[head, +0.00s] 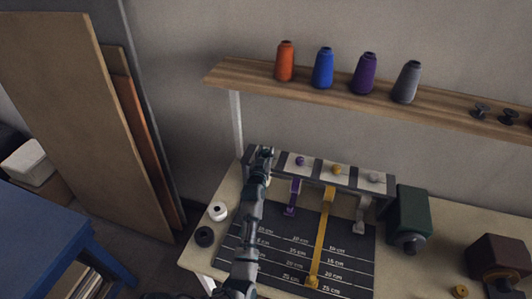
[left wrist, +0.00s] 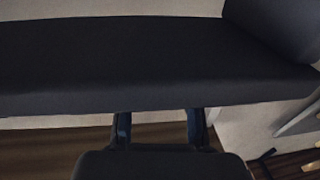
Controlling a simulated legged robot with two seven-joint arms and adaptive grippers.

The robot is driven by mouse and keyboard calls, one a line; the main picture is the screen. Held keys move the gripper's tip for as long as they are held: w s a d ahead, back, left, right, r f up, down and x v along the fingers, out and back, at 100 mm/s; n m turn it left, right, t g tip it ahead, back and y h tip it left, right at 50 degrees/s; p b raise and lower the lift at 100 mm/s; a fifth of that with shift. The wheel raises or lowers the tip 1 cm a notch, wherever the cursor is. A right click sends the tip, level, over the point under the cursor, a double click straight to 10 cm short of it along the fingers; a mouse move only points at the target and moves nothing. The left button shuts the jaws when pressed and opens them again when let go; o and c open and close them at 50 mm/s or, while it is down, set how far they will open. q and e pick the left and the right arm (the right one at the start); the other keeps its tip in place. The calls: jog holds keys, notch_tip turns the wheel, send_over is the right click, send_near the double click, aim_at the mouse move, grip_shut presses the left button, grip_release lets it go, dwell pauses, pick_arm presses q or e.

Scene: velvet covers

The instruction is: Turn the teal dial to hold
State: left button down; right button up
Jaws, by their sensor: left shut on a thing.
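My left gripper (head: 266,153) is at the left end of the pale dial panel (head: 318,170), where it covers the place of the leftmost dial. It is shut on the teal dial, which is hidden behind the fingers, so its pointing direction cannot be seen. In the left wrist view the two fingers (left wrist: 160,128) stand apart and reach under a dark, blurred surface (left wrist: 150,65). A purple dial (head: 300,160), a yellow dial (head: 336,169) and a grey dial (head: 374,177) sit in a row to the right. My right gripper is not in view.
Purple (head: 293,198), yellow (head: 321,240) and grey (head: 361,212) strips hang over a dark measuring mat (head: 345,262). A green box (head: 412,213) stands right of the panel. A shelf (head: 440,105) with thread spools runs above. White (head: 217,211) and black (head: 204,236) rolls lie left.

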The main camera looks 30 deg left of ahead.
pick_arm(q)
jog(key=shift+a+r+m+t+h, duration=0.1)
jog(key=shift+r+m+t+h, duration=0.2)
jog(key=shift+m+h, duration=0.3)
jog(key=shift+f+m+h, duration=0.1)
jog(key=shift+m+h, duration=0.2)
jog(key=shift+h, duration=0.3)
jog(key=shift+a+m+h+b, duration=0.1)
jog(key=shift+m+h+b, duration=0.4)
jog(key=shift+h, duration=0.6)
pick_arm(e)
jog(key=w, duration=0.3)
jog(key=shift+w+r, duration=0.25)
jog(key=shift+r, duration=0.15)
pick_arm(q)
jog(key=shift+f, duration=0.1)
jog(key=c, duration=0.8)
grip_release()
jog(key=shift+f, duration=0.1)
jog(key=shift+o, duration=0.2)
